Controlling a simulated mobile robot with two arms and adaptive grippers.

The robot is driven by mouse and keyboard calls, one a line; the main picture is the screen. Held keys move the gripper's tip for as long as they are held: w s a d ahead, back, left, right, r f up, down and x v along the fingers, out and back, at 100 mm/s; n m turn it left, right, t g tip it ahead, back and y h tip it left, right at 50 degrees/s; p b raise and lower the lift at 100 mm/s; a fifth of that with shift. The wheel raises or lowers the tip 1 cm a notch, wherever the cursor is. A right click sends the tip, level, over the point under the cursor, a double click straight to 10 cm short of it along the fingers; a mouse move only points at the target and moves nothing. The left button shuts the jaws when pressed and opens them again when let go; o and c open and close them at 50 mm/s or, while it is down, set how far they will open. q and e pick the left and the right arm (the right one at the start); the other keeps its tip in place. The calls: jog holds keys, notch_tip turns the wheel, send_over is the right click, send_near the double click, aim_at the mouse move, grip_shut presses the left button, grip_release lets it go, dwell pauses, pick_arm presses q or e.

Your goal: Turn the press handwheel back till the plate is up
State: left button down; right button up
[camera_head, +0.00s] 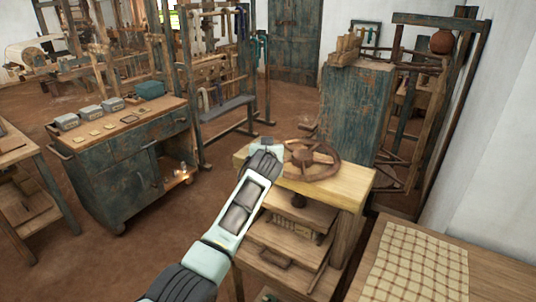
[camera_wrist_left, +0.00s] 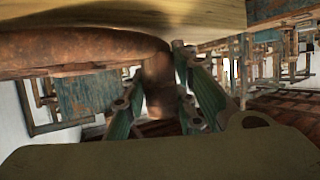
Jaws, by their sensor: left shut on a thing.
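The press handwheel (camera_head: 312,160), a brown spoked wheel, lies flat on top of the wooden press (camera_head: 345,187). My left gripper (camera_head: 268,146) is at the wheel's left side. In the left wrist view, my left gripper (camera_wrist_left: 160,100) has its fingers on both sides of a rusty brown upright handle (camera_wrist_left: 158,80), shut on it. The handle meets the wheel's curved rim (camera_wrist_left: 80,45). Below the press top, a dark screw (camera_head: 298,200) comes down to a wooden plate (camera_head: 305,213). The gap under the plate is partly hidden by my arm. My right gripper is not in view.
A table with a checked cloth (camera_head: 418,268) stands close at the right front. A blue-green cabinet (camera_head: 355,105) stands behind the press. A workbench (camera_head: 125,125) with small boxes is at the left. Open floor lies between workbench and press.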

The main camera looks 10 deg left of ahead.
pick_arm(q)
jog(key=shift+s+d+r+y, duration=0.1)
jog(key=shift+s+d+y, duration=0.1)
jog(key=shift+s+y, duration=0.1)
jog(key=c, duration=1.4)
grip_release()
jog(key=v, duration=1.1)
jog(key=shift+s+r, duration=0.15)
jog(key=shift+s, duration=0.25)
